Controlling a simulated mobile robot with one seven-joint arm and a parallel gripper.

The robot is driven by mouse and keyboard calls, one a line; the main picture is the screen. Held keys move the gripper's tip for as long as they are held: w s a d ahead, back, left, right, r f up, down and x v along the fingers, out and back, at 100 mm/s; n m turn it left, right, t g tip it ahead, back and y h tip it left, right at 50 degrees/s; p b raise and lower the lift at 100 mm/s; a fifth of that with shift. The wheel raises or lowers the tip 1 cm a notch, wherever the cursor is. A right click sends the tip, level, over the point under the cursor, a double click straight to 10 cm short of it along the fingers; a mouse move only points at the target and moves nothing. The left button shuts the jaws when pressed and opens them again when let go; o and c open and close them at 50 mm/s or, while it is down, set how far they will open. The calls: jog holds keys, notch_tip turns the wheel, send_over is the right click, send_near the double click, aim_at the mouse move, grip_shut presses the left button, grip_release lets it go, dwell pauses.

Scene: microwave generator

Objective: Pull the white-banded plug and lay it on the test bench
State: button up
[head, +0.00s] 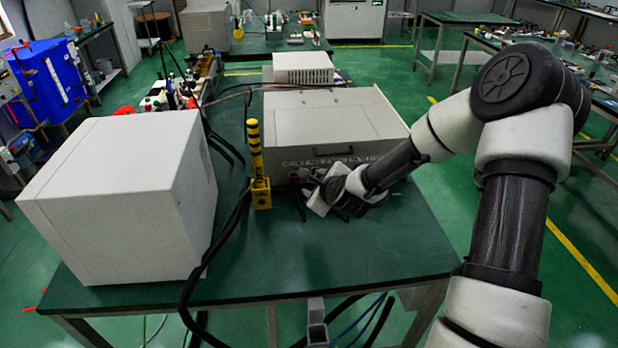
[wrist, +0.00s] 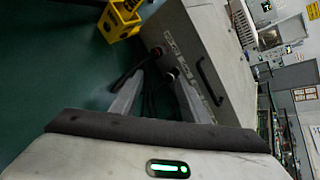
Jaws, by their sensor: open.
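The grey generator box (head: 335,125) stands on the green test bench (head: 340,265). Its front panel also shows in the wrist view (wrist: 203,55), with a black handle. My gripper (head: 312,195) is at the lower front of this box. In the wrist view, my gripper (wrist: 158,77) has its two fingers apart, tips toward the panel. A dark plug with a reddish ring (wrist: 171,75) shows between the fingertips, close to the right one. Another dark plug with a cable (wrist: 153,54) sits up and left of it. I cannot make out a white band on either.
A yellow holder with a black-and-yellow post (head: 258,165) stands left of my gripper. A large white box (head: 130,200) fills the bench's left side, with thick black cables (head: 235,215) beside it. The front right of the bench is clear.

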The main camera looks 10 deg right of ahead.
aim_at(317, 177)
jog(key=w+d+f+m+t+h+b, duration=0.2)
jog(key=w+f+m, duration=0.2)
jog(key=m, duration=0.7)
jog(key=shift+w+d+f, duration=0.3)
jog(key=shift+d+f, duration=0.1)
jog(key=shift+f, duration=0.15)
jog(key=shift+w, duration=0.1)
jog(key=b+x, duration=0.3)
jog(key=x, duration=0.4)
jog(key=shift+w+f, duration=0.1)
jog(key=shift+f, duration=0.15)
jog(key=shift+w+f+b, duration=0.1)
jog(key=shift+w+b, duration=0.4)
jog(key=shift+w, duration=0.25)
jog(key=shift+b, duration=0.55)
